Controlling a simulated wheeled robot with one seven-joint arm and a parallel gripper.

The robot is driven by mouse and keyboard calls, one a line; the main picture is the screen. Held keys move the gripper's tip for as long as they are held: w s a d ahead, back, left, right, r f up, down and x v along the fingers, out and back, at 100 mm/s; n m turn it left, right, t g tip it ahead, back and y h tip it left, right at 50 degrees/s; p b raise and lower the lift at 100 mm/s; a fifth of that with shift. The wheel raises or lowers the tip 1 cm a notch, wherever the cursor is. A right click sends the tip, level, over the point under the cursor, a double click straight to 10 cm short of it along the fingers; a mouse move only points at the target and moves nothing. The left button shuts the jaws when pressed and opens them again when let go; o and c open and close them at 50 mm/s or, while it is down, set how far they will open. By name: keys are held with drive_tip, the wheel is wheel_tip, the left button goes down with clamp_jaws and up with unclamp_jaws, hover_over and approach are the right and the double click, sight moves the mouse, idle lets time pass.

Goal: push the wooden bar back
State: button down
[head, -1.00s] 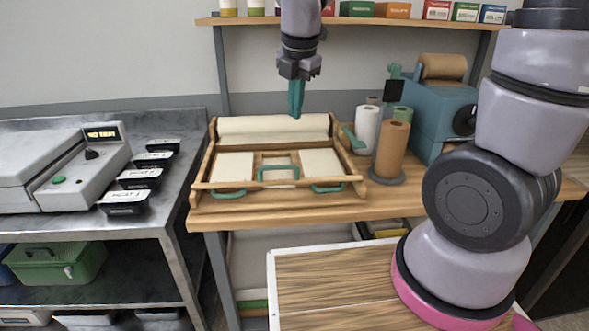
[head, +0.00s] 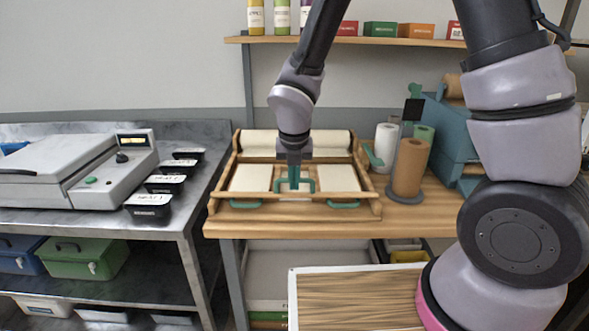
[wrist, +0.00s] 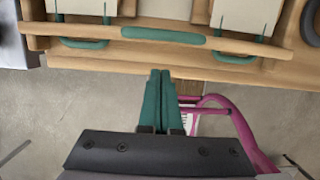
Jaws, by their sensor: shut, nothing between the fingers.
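The wooden bar (head: 342,194) lies across the front of a wooden frame (head: 227,172) on the workbench. In the wrist view the bar (wrist: 65,32) crosses the top of the picture, with a green grip (wrist: 163,35) at its middle. My gripper (head: 294,184) is shut and empty, its green fingers pointing down at the bar's middle. In the wrist view my fingertips (wrist: 160,73) show on the near side of the bar, with a gap in the picture between them and the grip. The head view does not settle whether they touch; my arm hides part of the frame's middle.
A pale roll (head: 340,142) lies at the frame's back. Two pale sheets with green handles (wrist: 83,42) sit either side of the middle. Brown (head: 410,166) and white rolls (head: 386,147) stand to the right. A metal counter with black tubs (head: 148,205) is on the left.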

drive_tip(key=shift+w+d+f, duration=0.1)
drive_tip(key=shift+w+f, duration=0.1)
drive_tip(key=shift+w, duration=1.25)
